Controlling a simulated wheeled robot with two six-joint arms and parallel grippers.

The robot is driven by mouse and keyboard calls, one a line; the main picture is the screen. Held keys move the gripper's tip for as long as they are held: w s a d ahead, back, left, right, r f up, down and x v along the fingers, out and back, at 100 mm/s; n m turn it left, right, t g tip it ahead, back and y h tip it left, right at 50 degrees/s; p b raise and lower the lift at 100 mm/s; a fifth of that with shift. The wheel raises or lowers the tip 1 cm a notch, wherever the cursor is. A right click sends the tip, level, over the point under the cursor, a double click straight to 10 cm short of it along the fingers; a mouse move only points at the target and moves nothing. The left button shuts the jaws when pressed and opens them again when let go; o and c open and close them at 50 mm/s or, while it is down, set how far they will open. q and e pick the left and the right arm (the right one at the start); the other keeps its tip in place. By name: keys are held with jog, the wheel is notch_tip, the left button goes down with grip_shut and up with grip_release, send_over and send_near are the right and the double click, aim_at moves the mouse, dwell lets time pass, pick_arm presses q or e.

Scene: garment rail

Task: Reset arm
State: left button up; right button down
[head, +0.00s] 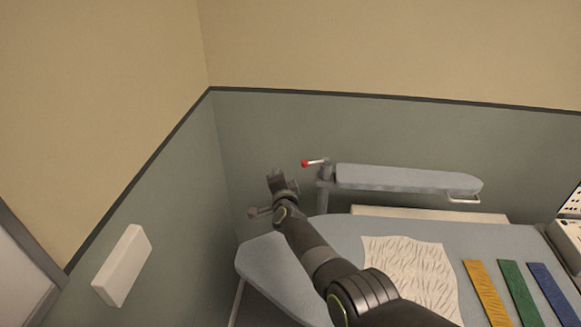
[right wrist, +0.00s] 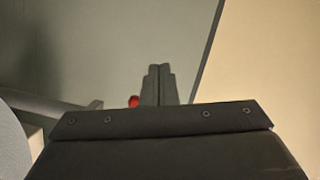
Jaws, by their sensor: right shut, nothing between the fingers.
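My right arm reaches in from the bottom of the head view, over the left end of a grey-blue ironing board (head: 262,262). Its gripper (head: 275,174) is above the board's far left corner, in front of the grey wall. In the right wrist view the two fingers of the gripper (right wrist: 158,72) stand side by side, shut with nothing between them. A lever with a red tip (head: 306,163) is just right of the gripper in the head view, apart from it. The red tip (right wrist: 134,101) also shows beside the fingers in the right wrist view. My left gripper is not in view.
A narrow padded sleeve board (head: 405,178) stands behind the main board. A wrinkled cream cloth (head: 412,270) lies on the board, with yellow (head: 486,293), green (head: 519,291) and blue (head: 552,293) strips to its right. A white box (head: 122,266) is on the left wall.

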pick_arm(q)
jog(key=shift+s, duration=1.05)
